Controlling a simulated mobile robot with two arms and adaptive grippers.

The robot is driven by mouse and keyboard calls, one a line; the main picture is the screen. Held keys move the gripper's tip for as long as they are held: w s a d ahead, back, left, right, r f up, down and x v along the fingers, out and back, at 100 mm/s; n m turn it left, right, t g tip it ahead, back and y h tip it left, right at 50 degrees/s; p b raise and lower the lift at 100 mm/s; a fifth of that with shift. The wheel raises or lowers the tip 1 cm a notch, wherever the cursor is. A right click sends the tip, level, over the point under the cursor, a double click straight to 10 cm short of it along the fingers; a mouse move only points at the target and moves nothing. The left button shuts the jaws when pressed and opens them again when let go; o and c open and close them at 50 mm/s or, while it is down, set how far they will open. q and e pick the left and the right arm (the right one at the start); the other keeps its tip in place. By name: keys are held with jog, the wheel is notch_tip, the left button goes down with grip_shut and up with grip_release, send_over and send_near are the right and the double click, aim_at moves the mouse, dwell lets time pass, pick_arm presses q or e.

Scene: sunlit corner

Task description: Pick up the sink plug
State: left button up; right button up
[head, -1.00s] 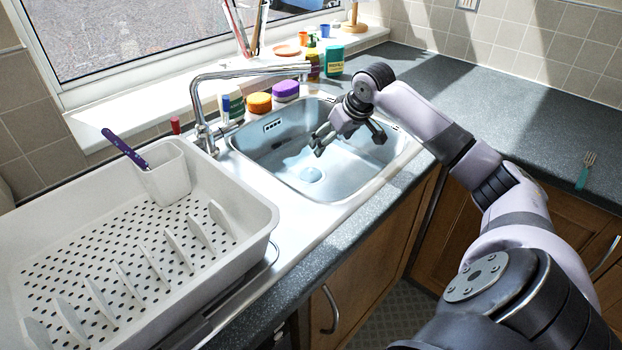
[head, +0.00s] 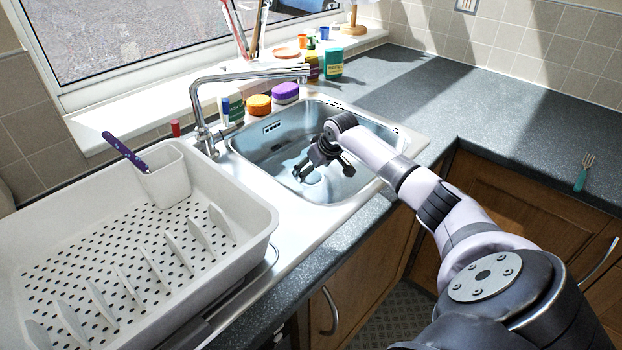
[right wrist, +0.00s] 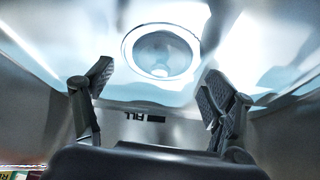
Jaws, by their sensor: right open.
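The sink plug (right wrist: 162,54) shows in the right wrist view as a round, pale blue-grey disc inside a bright ring, at the sink drain. Whether it sits loose or flush in the drain I cannot tell. In the head view my right gripper mostly hides it. My right gripper (head: 322,168) is down inside the steel sink basin (head: 262,150), above the drain area. In the wrist view its two fingers (right wrist: 158,80) are spread wide and empty, with the plug beyond and between their tips, apart from them. My left gripper is not in view.
The tap (head: 245,76) arches over the basin's back left. A white dish rack (head: 250,215) with a cutlery cup fills the left. A fork (head: 583,175) lies on the right counter, otherwise largely clear.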

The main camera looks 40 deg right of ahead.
jog(key=shift+x, duration=1.15)
jog(key=shift+c, duration=0.2)
jog(key=c, duration=1.7)
